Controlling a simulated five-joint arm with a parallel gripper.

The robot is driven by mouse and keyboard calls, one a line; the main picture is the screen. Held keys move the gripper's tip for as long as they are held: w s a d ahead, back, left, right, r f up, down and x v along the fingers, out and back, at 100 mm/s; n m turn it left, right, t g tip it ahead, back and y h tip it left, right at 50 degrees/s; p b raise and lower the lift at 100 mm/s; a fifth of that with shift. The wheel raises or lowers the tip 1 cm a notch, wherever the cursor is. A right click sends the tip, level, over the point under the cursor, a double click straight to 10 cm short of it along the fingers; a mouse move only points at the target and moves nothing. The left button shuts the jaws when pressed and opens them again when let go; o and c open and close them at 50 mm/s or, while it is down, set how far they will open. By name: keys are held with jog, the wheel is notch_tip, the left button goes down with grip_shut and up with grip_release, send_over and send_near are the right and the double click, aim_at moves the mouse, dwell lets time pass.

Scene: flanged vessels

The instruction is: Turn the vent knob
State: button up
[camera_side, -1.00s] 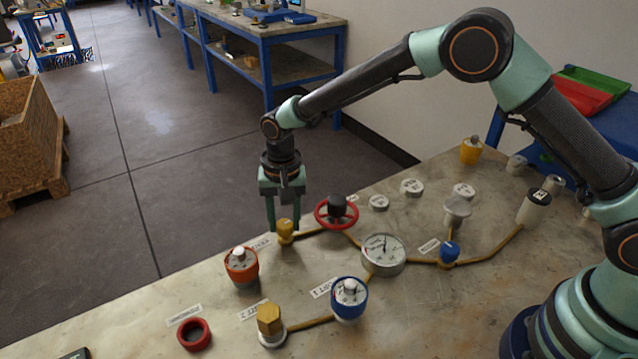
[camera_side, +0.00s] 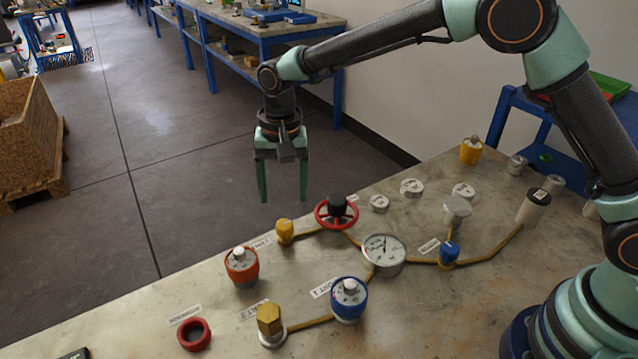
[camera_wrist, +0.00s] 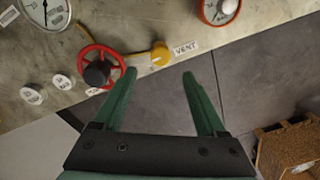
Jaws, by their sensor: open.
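The vent knob (camera_side: 285,231) is a small yellow knob on the bench panel, beside a label that reads VENT in the wrist view. It also shows in the wrist view (camera_wrist: 160,54), just beyond my fingertips and roughly between their lines. My gripper (camera_side: 284,198) is open and empty, raised above and behind the knob near the bench's far edge. Its two green fingers also show in the wrist view (camera_wrist: 158,76), well apart. Nothing is between them, and they do not touch the knob.
A red handwheel (camera_side: 336,212) stands close right of the vent knob. An orange dial knob (camera_side: 241,268), a blue dial knob (camera_side: 348,300), a brass hex fitting (camera_side: 269,322) and a gauge (camera_side: 384,254) stand nearer. A red ring (camera_side: 194,334) lies at the front left.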

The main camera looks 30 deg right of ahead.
jog(key=shift+r, duration=2.15)
jog(key=s+d+r+n+t, duration=0.3)
jog(key=s+d+r, duration=0.4)
jog(key=d+r, duration=0.4)
jog(key=s+d+f+n+t, duration=0.1)
jog(key=s+d+n+t, duration=0.1)
jog(key=s+d, duration=0.8)
jog(key=shift+s+f+n, duration=0.25)
jog(key=shift+s+n, duration=0.05)
jog(key=shift+s, duration=0.55)
jog(key=shift+d, duration=0.1)
